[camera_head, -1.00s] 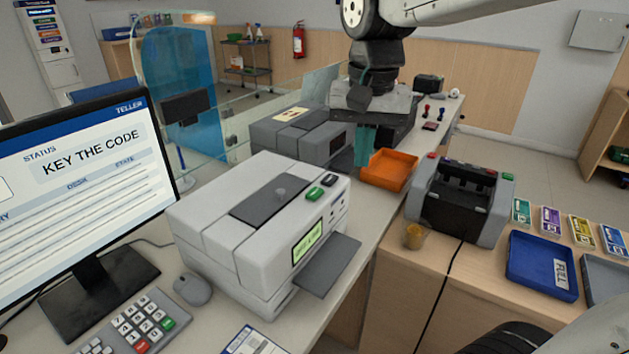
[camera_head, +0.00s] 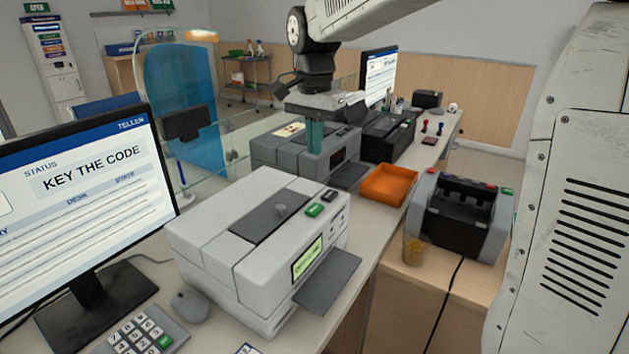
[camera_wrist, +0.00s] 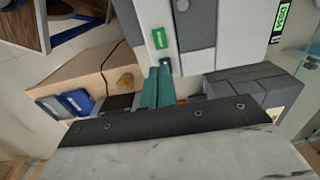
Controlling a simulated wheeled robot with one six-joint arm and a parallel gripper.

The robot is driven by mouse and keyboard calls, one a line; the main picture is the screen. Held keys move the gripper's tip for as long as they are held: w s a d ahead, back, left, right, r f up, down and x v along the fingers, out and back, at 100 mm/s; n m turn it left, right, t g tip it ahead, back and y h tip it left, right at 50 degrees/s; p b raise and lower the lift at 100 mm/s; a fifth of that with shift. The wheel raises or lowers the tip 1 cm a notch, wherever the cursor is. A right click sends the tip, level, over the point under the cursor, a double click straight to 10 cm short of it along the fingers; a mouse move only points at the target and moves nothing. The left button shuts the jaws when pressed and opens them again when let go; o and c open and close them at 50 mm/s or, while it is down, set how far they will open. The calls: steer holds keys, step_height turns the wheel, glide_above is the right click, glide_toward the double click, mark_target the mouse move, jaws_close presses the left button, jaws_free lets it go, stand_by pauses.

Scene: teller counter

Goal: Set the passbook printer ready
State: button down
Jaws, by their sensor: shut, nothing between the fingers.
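The light grey passbook printer (camera_head: 225,265) stands on the counter. It has a dark top panel with a round knob (camera_head: 279,210), a green button (camera_head: 314,209), a black button (camera_head: 329,195), a lit green display (camera_head: 307,259) and a grey front tray (camera_head: 328,281). The display text is too small to read. My gripper (camera_head: 315,149) is shut and empty, pointing down beyond the printer, apart from it in the head view. In the wrist view its teal fingers (camera_wrist: 158,70) appear below the green button (camera_wrist: 159,38). The monitor (camera_head: 88,190) reads "KEY THE CODE".
A keypad (camera_head: 135,338) and mouse (camera_head: 190,306) lie left of the printer. A darker grey machine (camera_head: 280,150) stands behind it. An orange tray (camera_head: 389,185), a note counter (camera_head: 460,217) and a small amber cup (camera_head: 414,251) are to the right. A glass screen borders the counter.

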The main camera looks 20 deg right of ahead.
mark_target(315, 209)
step_height(315, 209, down, 14)
steer(key=shift+r, duration=0.15)
stand_by(0.5)
steer(key=shift+s+f, duration=0.2)
steer(key=shift+f, duration=0.9)
step_height(315, 209, up, 15)
steer(key=shift+w, duration=0.25)
